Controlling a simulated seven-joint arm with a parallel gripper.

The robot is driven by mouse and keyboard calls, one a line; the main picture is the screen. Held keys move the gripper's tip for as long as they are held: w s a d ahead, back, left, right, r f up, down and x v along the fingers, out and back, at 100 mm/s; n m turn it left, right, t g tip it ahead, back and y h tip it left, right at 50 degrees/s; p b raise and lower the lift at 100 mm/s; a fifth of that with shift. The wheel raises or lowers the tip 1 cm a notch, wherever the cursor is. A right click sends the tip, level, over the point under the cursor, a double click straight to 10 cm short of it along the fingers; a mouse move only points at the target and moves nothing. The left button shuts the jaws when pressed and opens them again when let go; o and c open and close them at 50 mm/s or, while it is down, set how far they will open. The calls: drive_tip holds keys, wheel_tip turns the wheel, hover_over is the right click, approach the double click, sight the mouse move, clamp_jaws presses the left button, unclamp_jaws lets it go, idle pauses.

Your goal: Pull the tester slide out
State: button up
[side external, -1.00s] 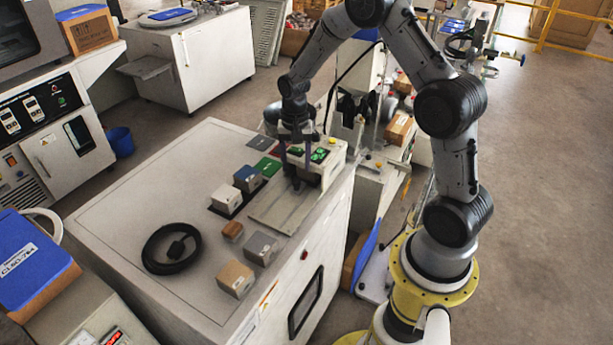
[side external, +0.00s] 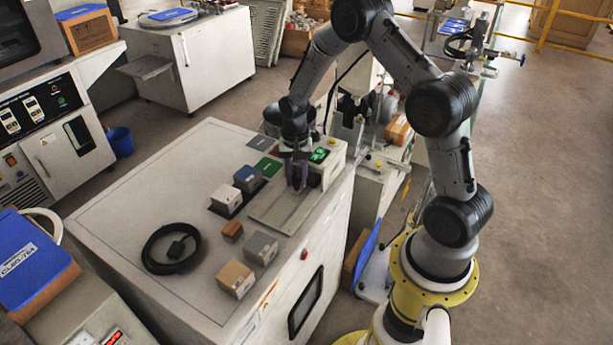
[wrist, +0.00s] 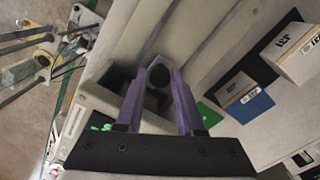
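The tester (side external: 327,160) is a pale box with a lit green display, at the far right end of the bench. A flat grey plate (side external: 272,212), which looks like the slide or its track, lies in front of it. My gripper (side external: 297,186) points down over the plate, close to the tester's front. Its two purple fingers are parted, with a gap between them. In the wrist view, my gripper (wrist: 158,72) has a grey rounded part with a dark round centre between or beyond its fingertips. I cannot tell whether the fingers touch it.
White and blue-topped blocks (side external: 247,178) stand on a dark mat left of the plate, with a green tile (side external: 267,167) behind.

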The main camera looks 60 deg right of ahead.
clamp_jaws()
drive_tip(key=shift+a, duration=3)
drive_tip(key=shift+w+a+r, duration=0.1)
drive_tip(key=shift+a, duration=2.75)
drive_tip(key=shift+o, duration=2.3)
unclamp_jaws()
drive_tip(key=shift+r, duration=2.95)
